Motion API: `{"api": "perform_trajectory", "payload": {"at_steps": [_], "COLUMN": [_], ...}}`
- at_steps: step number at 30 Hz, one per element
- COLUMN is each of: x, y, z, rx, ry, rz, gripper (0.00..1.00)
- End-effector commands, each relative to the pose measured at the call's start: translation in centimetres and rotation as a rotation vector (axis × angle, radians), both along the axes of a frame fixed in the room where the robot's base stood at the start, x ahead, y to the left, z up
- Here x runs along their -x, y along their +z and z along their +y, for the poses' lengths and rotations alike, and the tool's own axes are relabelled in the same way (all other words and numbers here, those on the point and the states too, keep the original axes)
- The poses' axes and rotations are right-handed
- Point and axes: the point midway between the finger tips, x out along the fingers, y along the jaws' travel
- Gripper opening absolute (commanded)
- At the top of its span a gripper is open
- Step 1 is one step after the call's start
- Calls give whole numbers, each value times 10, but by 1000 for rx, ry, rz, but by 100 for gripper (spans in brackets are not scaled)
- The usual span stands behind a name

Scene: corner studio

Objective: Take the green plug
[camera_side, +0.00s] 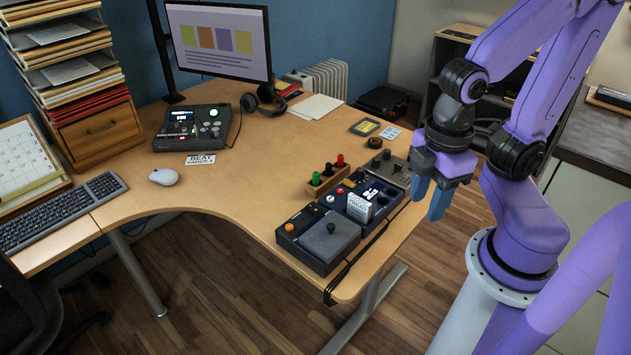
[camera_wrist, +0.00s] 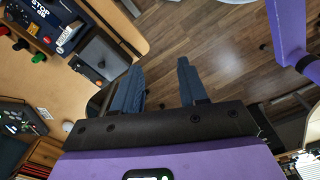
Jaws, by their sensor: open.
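The green plug (camera_side: 315,179) stands upright at the left end of a small wooden rack (camera_side: 327,186) on the desk. My gripper (camera_side: 428,197) is open and empty, off to the right of the rack, beyond the desk's right edge. In the wrist view my gripper (camera_wrist: 159,68) has only floor between its fingers.
Dark control boxes, one a grey-topped pad (camera_side: 328,234) and one a blue panel (camera_side: 362,198), sit between rack and desk edge. A grey knob box (camera_side: 388,171) is behind. Cables hang over the edge. Desk left of the rack is clear.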

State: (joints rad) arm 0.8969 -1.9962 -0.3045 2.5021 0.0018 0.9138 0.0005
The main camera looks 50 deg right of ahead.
Motion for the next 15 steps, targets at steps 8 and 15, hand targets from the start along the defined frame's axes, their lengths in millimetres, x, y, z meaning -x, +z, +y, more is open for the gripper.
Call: {"api": "perform_trajectory", "payload": {"at_steps": [8,15], "x": [0,-4], "y": [0,1], "z": [0,2], "rx": [0,1], "ry": [0,-27], "rz": [0,1], "gripper": [52,52]}}
